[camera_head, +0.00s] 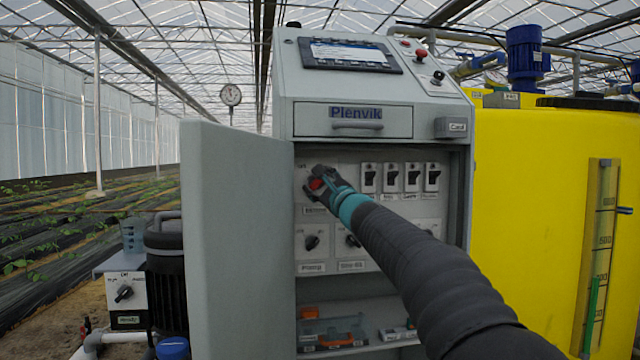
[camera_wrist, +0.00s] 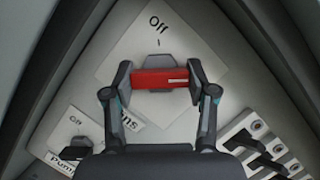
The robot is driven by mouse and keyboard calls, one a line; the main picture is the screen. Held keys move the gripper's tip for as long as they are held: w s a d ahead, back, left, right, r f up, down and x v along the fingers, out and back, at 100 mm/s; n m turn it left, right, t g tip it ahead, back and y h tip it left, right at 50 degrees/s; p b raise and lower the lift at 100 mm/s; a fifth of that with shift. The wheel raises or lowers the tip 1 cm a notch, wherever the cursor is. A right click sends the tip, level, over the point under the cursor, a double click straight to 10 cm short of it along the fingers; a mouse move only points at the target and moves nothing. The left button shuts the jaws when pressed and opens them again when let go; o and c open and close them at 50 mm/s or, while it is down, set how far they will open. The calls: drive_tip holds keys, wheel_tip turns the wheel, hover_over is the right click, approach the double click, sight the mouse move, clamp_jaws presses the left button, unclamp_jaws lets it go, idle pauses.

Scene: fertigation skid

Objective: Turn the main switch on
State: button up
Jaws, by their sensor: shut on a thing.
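The main switch is a red handle (camera_wrist: 160,78) on a pale square plate (camera_wrist: 113,67) with the word "Off" above it. In the wrist view the red handle lies crosswise with a white line at its right end. My gripper (camera_wrist: 160,82) is shut on the red handle, one finger at each end. In the head view my gripper (camera_head: 319,186) reaches into the open cabinet at the upper left of its panel. The red handle (camera_head: 317,184) shows there only in part, and my gripper hides much of the plate.
The grey cabinet door (camera_head: 237,240) stands open left of my gripper. Several small breakers (camera_head: 390,178) sit right of the switch. Black knobs, one labelled Pump (camera_head: 312,243), are below. A shelf with an orange-and-blue box (camera_head: 333,331) is underneath.

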drive_tip(key=o, duration=1.2)
drive_tip(key=shift+c, duration=0.2)
drive_tip(key=v, duration=1.2)
